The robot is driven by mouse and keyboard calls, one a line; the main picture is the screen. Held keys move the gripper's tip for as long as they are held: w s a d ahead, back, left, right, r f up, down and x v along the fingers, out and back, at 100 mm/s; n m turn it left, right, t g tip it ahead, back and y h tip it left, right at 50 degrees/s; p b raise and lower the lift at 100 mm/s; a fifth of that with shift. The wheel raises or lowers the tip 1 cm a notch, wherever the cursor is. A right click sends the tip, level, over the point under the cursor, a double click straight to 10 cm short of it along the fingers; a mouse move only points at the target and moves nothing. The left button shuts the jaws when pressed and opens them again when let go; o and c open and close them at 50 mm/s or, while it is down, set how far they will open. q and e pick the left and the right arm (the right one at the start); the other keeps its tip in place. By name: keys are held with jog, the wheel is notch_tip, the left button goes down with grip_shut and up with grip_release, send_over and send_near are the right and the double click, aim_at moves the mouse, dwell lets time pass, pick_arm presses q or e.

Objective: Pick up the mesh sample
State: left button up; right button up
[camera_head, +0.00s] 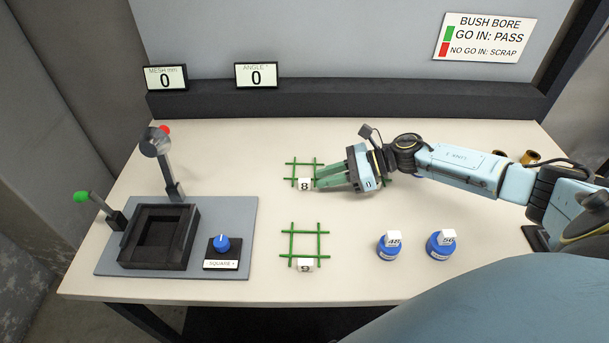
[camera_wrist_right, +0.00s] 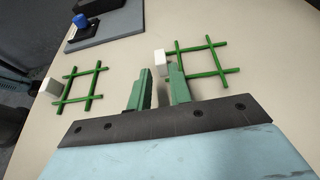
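A green wire mesh sample marked 8 (camera_head: 292,179) lies on the table, with its white tag (camera_head: 305,184) at its near edge. A second green mesh sample marked 9 (camera_head: 291,246) lies nearer me; it also shows at the left in the right wrist view (camera_wrist_right: 97,84). My right gripper (camera_head: 319,182) is low over the table, just right of sample 8's tag. In the right wrist view its two green fingers (camera_wrist_right: 159,75) stand apart with a gap. The white tag (camera_wrist_right: 159,56) is at their tips; I cannot tell whether they touch it. My left gripper is not in view.
A fixture on a grey plate (camera_head: 232,213) stands at the left, with a dark square frame, levers and a blue knob (camera_head: 221,242). Two blue weights (camera_head: 389,251) (camera_head: 437,249) stand at the near right. Displays reading 0 (camera_head: 257,76) stand at the back. Bare table surrounds the samples.

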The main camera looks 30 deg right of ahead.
aim_at(308, 180)
jog(key=x, duration=0.5)
jog(key=shift+p, duration=0.35)
grip_shut()
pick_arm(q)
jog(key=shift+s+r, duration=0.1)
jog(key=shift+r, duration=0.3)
